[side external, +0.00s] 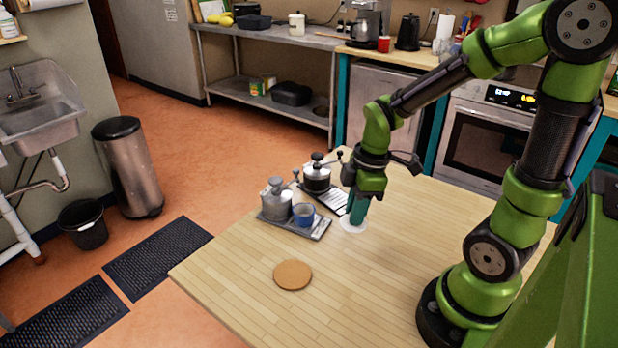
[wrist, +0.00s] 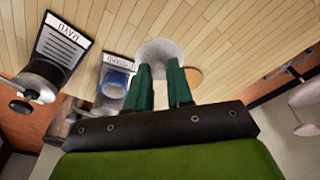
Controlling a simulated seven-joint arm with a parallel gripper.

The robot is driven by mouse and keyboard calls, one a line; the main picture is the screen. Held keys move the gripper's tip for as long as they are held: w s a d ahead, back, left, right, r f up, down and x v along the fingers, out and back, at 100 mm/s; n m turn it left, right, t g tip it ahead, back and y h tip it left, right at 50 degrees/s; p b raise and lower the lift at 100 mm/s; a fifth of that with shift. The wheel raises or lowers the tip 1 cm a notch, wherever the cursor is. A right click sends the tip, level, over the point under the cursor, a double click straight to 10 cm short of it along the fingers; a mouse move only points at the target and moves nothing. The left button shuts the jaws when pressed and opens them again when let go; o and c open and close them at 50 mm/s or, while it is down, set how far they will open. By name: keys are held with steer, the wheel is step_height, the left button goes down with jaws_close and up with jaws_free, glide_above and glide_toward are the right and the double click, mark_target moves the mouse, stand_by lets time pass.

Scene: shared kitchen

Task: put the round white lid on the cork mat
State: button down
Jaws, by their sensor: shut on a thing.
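The round white lid (side external: 353,223) is at the tips of my gripper (side external: 357,212), low over the wooden table or touching it; I cannot tell which. In the wrist view the pale lid (wrist: 160,52) lies between and beyond the two green fingers of my gripper (wrist: 158,70), which is shut on it. The exact grip point is hidden by the fingers. The cork mat (side external: 293,275) is a flat tan disc lying bare on the table, to the front left of the lid. In the wrist view part of the cork mat (wrist: 193,76) shows just right of the lid, behind a finger.
Left of my gripper, a labelled tray (side external: 318,233) holds a grey grinder (side external: 276,199) and a blue cup (side external: 304,213). Behind it, a dark grinder (side external: 317,175) stands by another labelled tray (side external: 334,200). The table (side external: 350,290) is clear around the mat.

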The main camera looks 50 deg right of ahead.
steer(key=shift+s+a, duration=0.15)
steer(key=shift+s, duration=0.3)
steer(key=w+a+n+g, duration=0.1)
steer(key=w+a+n, duration=0.7)
steer(key=a, duration=0.4)
glide_above(291, 274)
steer(key=f, duration=0.7)
steer(key=shift+d+f, duration=0.1)
steer(key=shift+d, duration=0.2)
steer(key=shift+f+y, duration=0.3)
steer(key=shift+f, duration=0.15)
steer(key=shift+f, duration=0.2)
steer(key=c, duration=1)
jaws_free()
